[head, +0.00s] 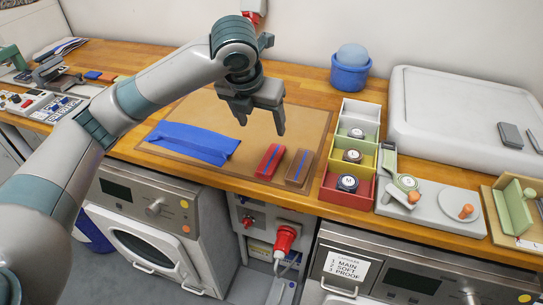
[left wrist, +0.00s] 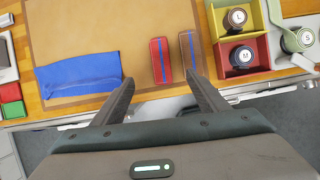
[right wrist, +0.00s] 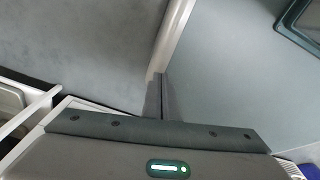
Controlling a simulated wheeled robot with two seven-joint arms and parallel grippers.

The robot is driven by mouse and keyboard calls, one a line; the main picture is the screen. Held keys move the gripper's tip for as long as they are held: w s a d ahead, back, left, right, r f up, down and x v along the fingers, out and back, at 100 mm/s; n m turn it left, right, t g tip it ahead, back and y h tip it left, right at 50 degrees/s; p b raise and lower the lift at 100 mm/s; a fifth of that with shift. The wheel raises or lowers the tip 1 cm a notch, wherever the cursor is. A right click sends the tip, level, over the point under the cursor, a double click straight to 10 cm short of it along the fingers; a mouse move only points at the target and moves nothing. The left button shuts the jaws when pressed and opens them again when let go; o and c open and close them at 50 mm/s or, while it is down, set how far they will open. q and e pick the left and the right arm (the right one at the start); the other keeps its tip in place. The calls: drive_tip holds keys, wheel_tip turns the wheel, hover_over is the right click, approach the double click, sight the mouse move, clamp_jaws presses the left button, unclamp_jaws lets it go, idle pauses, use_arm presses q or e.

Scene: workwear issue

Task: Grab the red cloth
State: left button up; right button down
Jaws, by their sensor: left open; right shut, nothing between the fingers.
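The red cloth (head: 270,161) is a narrow folded strip with a blue stripe, lying on the brown mat (head: 200,115) on the wooden counter. It also shows in the left wrist view (left wrist: 161,60). A similar brown strip with a blue stripe (head: 299,167) lies just to its right. A blue cloth (head: 193,141) lies flat to its left. My left gripper (head: 262,125) is open and empty above the mat, apart from the red cloth; its fingers also show in the left wrist view (left wrist: 163,95). My right gripper (right wrist: 160,95) is shut and empty, over a plain grey surface.
A stacked tray with white, green and red compartments (head: 333,187) holding labelled round items stands right of the mat. Further right are a grey board (head: 440,217) and a large white lidded box (head: 450,105). A blue bowl (head: 350,76) stands behind. Appliances sit below the counter.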

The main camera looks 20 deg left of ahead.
use_arm(q)
drive_tip(key=p, duration=0.3)
hover_over(269, 161)
drive_tip(key=f, duration=1)
drive_tip(key=shift+s+f, duration=0.25)
drive_tip(key=shift+f, duration=0.05)
drive_tip(key=shift+w+f, duration=0.2)
drive_tip(key=shift+f, duration=0.2)
use_arm(e)
drive_tip(key=r, duration=0.2)
drive_tip(key=s+r, duration=0.1)
drive_tip(key=shift+d, duration=0.25)
